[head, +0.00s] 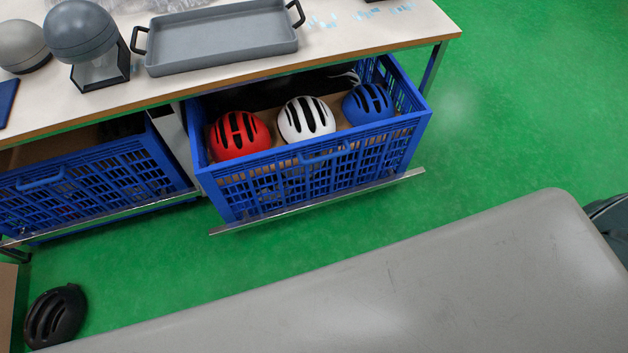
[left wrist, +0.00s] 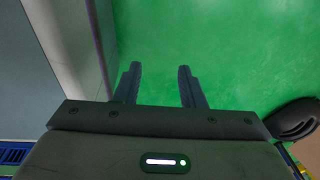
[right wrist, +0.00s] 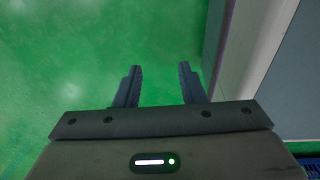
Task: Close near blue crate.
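Two blue crates sit under the workbench in the head view. The right blue crate (head: 330,166) is pulled out past the bench edge and holds a red helmet (head: 238,134), a white helmet (head: 305,119) and a blue helmet (head: 368,104). The left blue crate (head: 90,185) sits mostly under the bench top. My left gripper (left wrist: 158,85) is open and empty above the green floor in the left wrist view. My right gripper (right wrist: 160,85) is open and empty above the floor in the right wrist view. Neither gripper shows in the head view.
The workbench (head: 330,55) bears a grey tray (head: 222,40) and grey domes (head: 80,30). A black helmet (head: 55,315) lies on the floor at lower left. Green floor (head: 520,110) is clear to the right of the pulled-out crate.

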